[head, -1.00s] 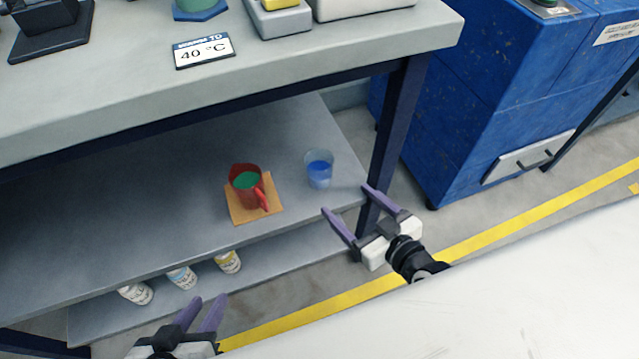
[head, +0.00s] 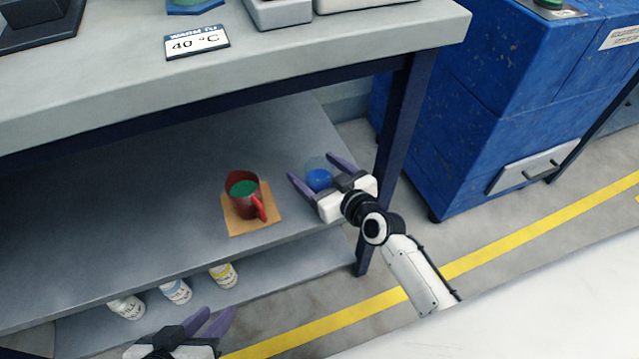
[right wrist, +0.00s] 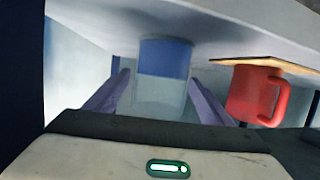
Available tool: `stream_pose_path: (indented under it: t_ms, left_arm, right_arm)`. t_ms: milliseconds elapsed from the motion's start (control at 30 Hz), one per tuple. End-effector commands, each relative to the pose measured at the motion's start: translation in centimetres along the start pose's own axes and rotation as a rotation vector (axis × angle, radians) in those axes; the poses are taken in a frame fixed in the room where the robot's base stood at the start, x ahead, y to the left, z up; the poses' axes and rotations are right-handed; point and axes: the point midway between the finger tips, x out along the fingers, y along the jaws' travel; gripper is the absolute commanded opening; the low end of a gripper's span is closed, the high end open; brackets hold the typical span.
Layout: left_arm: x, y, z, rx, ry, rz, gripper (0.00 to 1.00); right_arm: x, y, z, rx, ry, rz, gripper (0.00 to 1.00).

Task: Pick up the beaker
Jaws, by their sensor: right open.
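The clear beaker with blue liquid (head: 318,180) stands upright on the shelf under the bench, near its right end. It also shows in the right wrist view (right wrist: 163,62), where the picture is upside down. My right gripper (head: 311,166) is open, with its purple fingers on either side of the beaker. In the wrist view the beaker sits between the fingers, with a gap on each side; I see no clear contact. My left gripper (head: 212,318) is open and empty at the bottom of the head view, in front of the lower shelf.
A red mug with green liquid (head: 240,203) stands on a wooden board (head: 270,215) left of the beaker. A bench leg (head: 400,130) is close on the right. The bench top (head: 120,90) hangs over the shelf (head: 130,215). White bottles (head: 175,291) stand below.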

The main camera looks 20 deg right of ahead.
Motion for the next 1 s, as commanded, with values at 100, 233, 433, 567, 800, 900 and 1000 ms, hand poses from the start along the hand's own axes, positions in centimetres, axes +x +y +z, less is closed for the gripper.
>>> stream_pose_path:
  t_ms: [100, 233, 433, 567, 800, 900, 1000]
  left_arm:
    - [0.6, 0.1, 0.2, 0.013, -0.017, 0.011, 0.31]
    - [0.6, 0.3, 0.3, 0.018, -0.028, 0.017, 0.31]
    - [0.5, 0.3, 0.3, 0.018, -0.028, 0.017, 0.31]
    - [0.5, 0.3, 0.3, 0.018, -0.028, 0.017, 0.31]
    - [0.5, 0.3, 0.3, 0.018, -0.028, 0.017, 0.31]
    - [0.5, 0.3, 0.3, 0.018, -0.028, 0.017, 0.31]
    - [0.4, 0.3, 0.1, 0.018, -0.026, 0.016, 0.31]
  right_arm:
    - [1.7, 0.0, 0.2, 0.001, 0.002, 0.001, 0.75]
    - [2.2, 0.0, 0.1, 0.001, 0.000, 0.000, 0.75]
    - [2.2, 0.0, 0.0, 0.000, 0.000, 0.000, 0.74]
    - [2.2, 0.0, 0.0, 0.000, 0.000, 0.000, 0.52]
    - [2.2, 0.0, -0.1, 0.000, 0.002, 0.001, 0.27]
    - [2.2, 0.0, -0.1, 0.000, 0.002, 0.001, 0.27]
    - [2.1, 0.0, -0.3, -0.001, 0.002, 0.001, 0.27]
